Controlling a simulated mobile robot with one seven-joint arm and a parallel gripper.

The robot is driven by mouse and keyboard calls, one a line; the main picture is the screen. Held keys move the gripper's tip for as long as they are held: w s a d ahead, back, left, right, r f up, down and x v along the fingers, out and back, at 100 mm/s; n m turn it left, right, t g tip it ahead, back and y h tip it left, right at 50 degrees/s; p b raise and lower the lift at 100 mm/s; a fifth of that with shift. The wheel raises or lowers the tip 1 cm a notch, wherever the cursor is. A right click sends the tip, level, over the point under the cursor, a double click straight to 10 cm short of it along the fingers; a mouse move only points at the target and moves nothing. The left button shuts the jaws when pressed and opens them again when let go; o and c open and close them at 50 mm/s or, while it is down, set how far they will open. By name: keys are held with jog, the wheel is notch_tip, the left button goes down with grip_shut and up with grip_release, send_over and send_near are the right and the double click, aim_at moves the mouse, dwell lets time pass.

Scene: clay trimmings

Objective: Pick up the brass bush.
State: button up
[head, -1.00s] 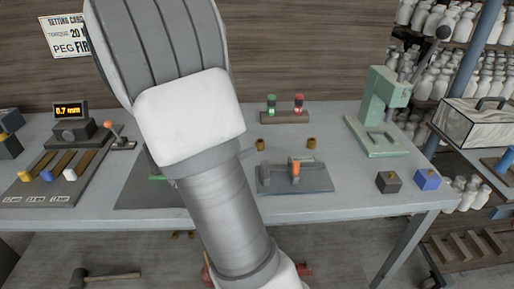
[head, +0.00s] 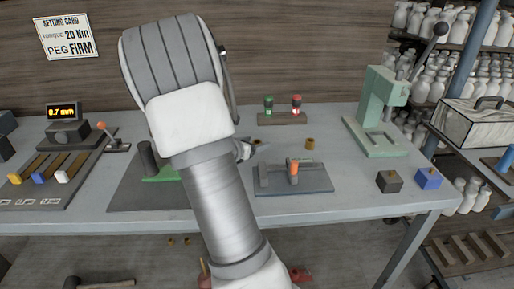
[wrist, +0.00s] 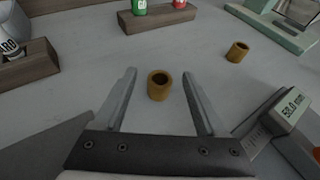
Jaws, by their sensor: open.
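Two brass bushes stand on the grey bench, alike in look. One brass bush (wrist: 160,86) is upright with its hole showing, between the open fingers of my gripper (wrist: 158,74) in the wrist view, with a gap on each side. In the head view my gripper (head: 246,149) is beside this bush (head: 257,141), partly hidden behind my arm. The other brass bush (wrist: 238,51) stands apart to the right, and also shows in the head view (head: 310,143). My gripper is empty.
A wooden block (head: 282,119) with a green and a red gauge stands behind the bushes. A dark plate fixture (head: 320,181) with an orange-topped part lies in front, close to my right finger. A mint-green press (head: 375,115) stands at the right.

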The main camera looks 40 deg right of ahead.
grip_shut()
dwell(0.4)
